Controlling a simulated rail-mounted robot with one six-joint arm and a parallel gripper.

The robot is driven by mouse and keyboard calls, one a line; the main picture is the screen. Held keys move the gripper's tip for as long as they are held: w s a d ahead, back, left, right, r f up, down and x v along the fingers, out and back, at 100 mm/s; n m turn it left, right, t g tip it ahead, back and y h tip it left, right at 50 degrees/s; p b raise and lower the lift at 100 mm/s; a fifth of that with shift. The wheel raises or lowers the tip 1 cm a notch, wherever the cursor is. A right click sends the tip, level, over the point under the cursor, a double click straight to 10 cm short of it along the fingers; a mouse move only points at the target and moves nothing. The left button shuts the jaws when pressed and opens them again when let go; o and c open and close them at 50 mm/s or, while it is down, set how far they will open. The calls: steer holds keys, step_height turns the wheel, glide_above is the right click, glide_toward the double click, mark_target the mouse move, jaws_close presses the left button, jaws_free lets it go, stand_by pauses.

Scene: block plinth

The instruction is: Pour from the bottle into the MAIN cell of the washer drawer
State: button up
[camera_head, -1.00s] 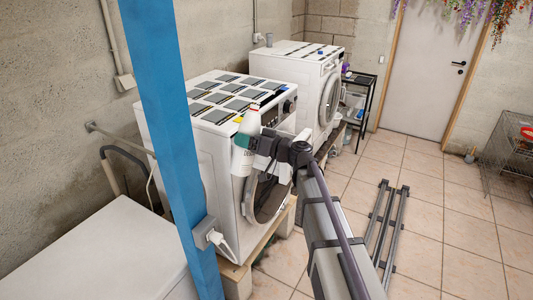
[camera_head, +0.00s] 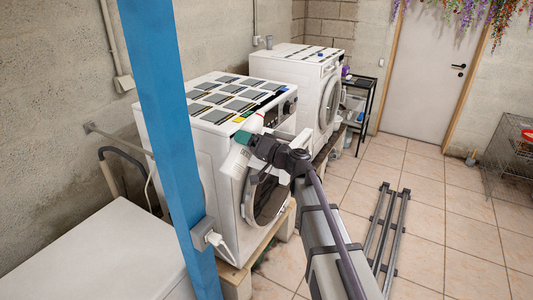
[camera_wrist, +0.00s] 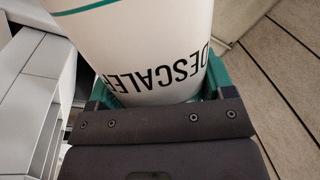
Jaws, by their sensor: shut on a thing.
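The white bottle (camera_head: 236,160), lettered DESCALER, is in my gripper (camera_head: 246,138) in front of the near washer (camera_head: 186,160). It leans in the head view, its lower end to the lower left; its top is hard to make out. In the wrist view the bottle (camera_wrist: 150,45) fills the space between the green fingers of my gripper (camera_wrist: 155,90), which are shut on it. Its mouth is out of that view. Pale grey ledges and recesses (camera_wrist: 38,95) lie at the left there. I cannot tell the drawer's MAIN cell or any liquid.
Dark flat panels (camera_head: 236,95) cover the near washer's top. A second washer (camera_head: 310,75) stands behind it. A blue post (camera_head: 170,120) rises at the left, beside a white chest (camera_head: 95,250). Metal rails (camera_head: 385,235) lie on the tiled floor to the right.

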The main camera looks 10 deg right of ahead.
mark_target(245, 160)
steer(key=shift+s+a+m, duration=0.15)
steer(key=shift+s+m, duration=0.05)
steer(key=shift+m, duration=0.3)
stand_by(0.7)
step_height(245, 160, down, 9)
steer(key=m+b, duration=0.2)
steer(key=b, duration=0.7)
steer(key=shift+s+a+t, duration=0.2)
steer(key=shift+a+t, duration=0.05)
steer(key=shift+t, duration=0.05)
stand_by(1.1)
steer(key=shift+s+a+r+m+t+h+p, duration=0.15)
steer(key=shift+r+m+t+h+p, duration=0.25)
steer(key=shift+r+m, duration=0.5)
stand_by(1.4)
steer(key=shift+w+d+r+m+p, duration=0.3)
steer(key=shift+r+m+p, duration=0.15)
steer(key=shift+m+p, duration=0.35)
stand_by(1.0)
